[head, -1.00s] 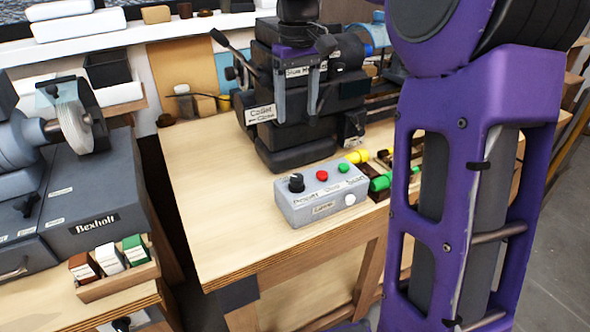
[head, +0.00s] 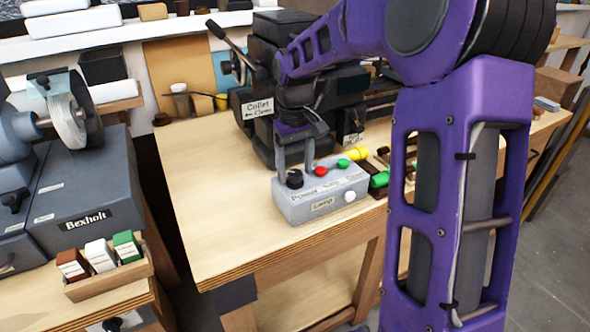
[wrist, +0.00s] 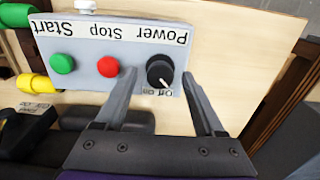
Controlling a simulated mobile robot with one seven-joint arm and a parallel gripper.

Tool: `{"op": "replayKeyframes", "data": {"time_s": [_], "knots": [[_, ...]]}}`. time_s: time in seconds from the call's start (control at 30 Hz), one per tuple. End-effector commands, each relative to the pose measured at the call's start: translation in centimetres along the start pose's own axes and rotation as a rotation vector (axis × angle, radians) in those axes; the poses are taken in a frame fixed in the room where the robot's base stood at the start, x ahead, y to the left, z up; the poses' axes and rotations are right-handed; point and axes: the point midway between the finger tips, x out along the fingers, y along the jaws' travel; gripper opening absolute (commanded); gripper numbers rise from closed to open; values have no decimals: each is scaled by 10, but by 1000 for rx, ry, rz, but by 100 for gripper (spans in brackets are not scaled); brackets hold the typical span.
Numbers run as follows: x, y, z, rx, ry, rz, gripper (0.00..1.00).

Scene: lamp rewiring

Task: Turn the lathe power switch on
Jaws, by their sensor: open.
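The grey control box (head: 325,199) sits near the front edge of the wooden bench. Its black power knob (head: 295,178) is at the left end, with a red button and a green button to its right. In the wrist view the box is upside down. There the knob (wrist: 160,70) has a white pointer aimed down and right at small Off/On lettering; which word it marks is hard to tell. My gripper (head: 296,167) is open and points down at the knob. In the wrist view its fingers (wrist: 160,75) stand on either side of the knob, with no clear contact.
The dark lathe (head: 265,130) with its Collet label stands behind the box. Yellow and green cylinders (head: 379,179) lie to the box's right. The bench top (head: 215,200) left of the box is clear. A Bexholt machine (head: 85,195) stands on another bench at left.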

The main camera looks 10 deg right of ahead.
Motion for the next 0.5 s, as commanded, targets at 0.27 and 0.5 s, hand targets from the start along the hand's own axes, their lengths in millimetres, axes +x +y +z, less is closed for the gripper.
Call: {"op": "replayKeyframes", "data": {"time_s": [0.27, 0.5], "knots": [[2, 0, 0, 0, 0, 0, 71], [2, 0, 0, 0, 0, 0, 35]]}}
